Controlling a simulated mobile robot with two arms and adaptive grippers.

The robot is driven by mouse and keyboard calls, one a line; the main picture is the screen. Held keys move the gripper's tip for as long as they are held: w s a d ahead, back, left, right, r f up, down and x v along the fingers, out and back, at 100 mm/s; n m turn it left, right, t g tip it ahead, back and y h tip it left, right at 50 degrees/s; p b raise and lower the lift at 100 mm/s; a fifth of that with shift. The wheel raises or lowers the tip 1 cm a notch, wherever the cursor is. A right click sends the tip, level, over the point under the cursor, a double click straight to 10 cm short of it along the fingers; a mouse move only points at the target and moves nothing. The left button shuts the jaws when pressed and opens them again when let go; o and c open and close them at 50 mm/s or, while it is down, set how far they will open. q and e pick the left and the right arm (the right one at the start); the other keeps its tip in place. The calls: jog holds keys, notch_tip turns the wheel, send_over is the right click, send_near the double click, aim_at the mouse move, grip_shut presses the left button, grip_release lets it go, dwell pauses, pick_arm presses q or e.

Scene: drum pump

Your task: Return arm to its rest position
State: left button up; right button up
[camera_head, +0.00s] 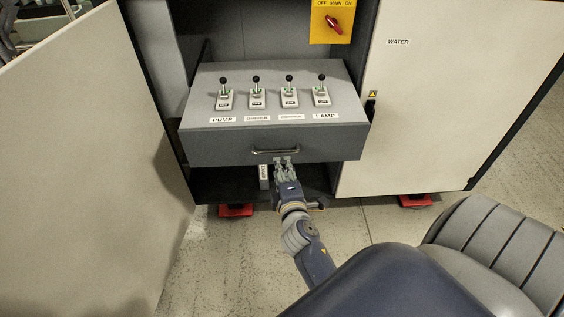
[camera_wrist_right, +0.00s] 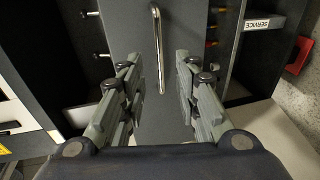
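My right gripper (camera_head: 283,161) is just in front of the grey drawer (camera_head: 230,146), close to its metal handle (camera_head: 276,151). In the right wrist view, the two fingers of this gripper (camera_wrist_right: 157,75) are spread apart with nothing between them. The handle (camera_wrist_right: 158,45) shows ahead of the fingertips, and the fingers do not close on it. The drawer sticks out of the cabinet and carries a row of several switches with black knobs (camera_head: 256,92). My left gripper is not in view.
A yellow main switch plate with a red knob (camera_head: 334,22) is above the drawer. The cabinet door marked WATER (camera_head: 450,90) is on the right, and a pale open panel (camera_head: 85,150) is on the left. Red feet (camera_head: 236,210) stand on the floor. Clear floor (camera_head: 350,230) lies in front.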

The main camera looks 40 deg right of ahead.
dwell(0.4)
jog(key=s+a+f+m+g+y, duration=0.15)
jog(key=s+a+f, duration=0.25)
jog(key=f, duration=0.7)
jog(key=s+a+f+m+g+y, duration=0.1)
jog(key=s+a+f+g+y, duration=0.25)
jog(key=f, duration=0.65)
jog(key=s+a+f+m+g+y, duration=0.15)
jog(key=s+a+f, duration=0.35)
jog(key=f, duration=0.6)
jog(key=s+f+m+g, duration=0.2)
jog(key=s+f, duration=0.3)
jog(key=s, duration=0.5)
jog(key=s+d+f+m+g, duration=0.1)
jog(key=s+f+m+g, duration=0.1)
jog(key=s+f, duration=0.3)
jog(key=s+f+m+g, duration=0.2)
jog(key=s+f, duration=0.3)
jog(key=s, duration=0.9)
jog(key=shift+s+d, duration=0.35)
jog(key=shift+d, duration=0.05)
jog(key=shift+o, duration=0.2)
jog(key=shift+y, duration=0.25)
